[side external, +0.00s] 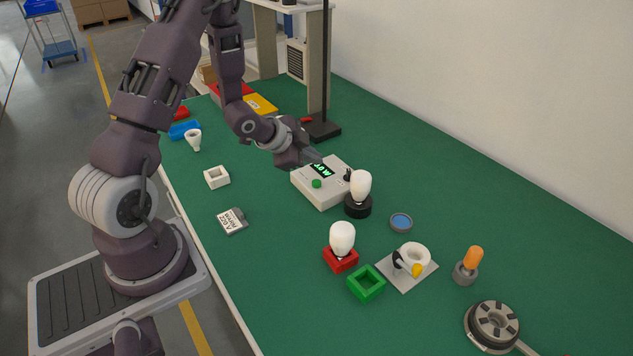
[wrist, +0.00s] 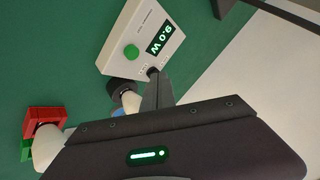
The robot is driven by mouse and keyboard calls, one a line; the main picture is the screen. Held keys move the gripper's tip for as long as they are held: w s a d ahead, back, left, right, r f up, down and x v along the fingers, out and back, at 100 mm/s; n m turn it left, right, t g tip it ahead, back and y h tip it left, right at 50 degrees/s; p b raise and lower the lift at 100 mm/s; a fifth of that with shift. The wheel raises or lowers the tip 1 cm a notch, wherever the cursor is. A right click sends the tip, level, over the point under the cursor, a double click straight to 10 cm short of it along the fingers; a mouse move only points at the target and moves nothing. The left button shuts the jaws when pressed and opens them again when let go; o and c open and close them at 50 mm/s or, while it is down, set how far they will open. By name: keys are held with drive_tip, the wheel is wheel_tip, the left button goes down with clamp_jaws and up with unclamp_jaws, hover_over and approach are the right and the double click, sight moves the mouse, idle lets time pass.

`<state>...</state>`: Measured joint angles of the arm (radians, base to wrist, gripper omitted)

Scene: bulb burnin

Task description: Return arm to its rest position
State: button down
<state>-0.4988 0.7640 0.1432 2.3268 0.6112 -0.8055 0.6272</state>
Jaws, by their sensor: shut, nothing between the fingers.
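My gripper (side external: 312,158) is shut and empty, held just above the back of the white meter box. It also shows in the wrist view (wrist: 157,80), with its fingertips near the box's edge. The meter box (side external: 326,195) has a green button and a lit display, which reads 9.0 W in the wrist view (wrist: 118,58). A white bulb (side external: 361,185) stands upright in a black round socket (side external: 357,208) beside the box. Another white bulb (side external: 342,238) stands in a red square holder (side external: 341,261).
A black post (side external: 325,80) stands behind.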

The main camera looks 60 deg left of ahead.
drive_tip(key=shift+r, duration=0.45)
drive_tip(key=s+d+r+n+g+y, duration=0.15)
drive_tip(key=s+d+r, duration=0.25)
drive_tip(key=r, duration=0.5)
drive_tip(key=s+d+r+n, duration=0.3)
drive_tip(key=s+d+r, duration=0.1)
drive_tip(key=r, duration=0.4)
drive_tip(key=s+d+r+n+g+h, duration=0.1)
drive_tip(key=s+d+r, duration=0.1)
drive_tip(key=s+d, duration=0.3)
drive_tip(key=s+d+r+n+g+h, duration=0.1)
drive_tip(key=s+d, duration=0.4)
drive_tip(key=s, duration=0.8)
drive_tip(key=shift+d+r+n, duration=0.2)
drive_tip(key=shift+r+n, duration=0.45)
drive_tip(key=shift+r, duration=0.1)
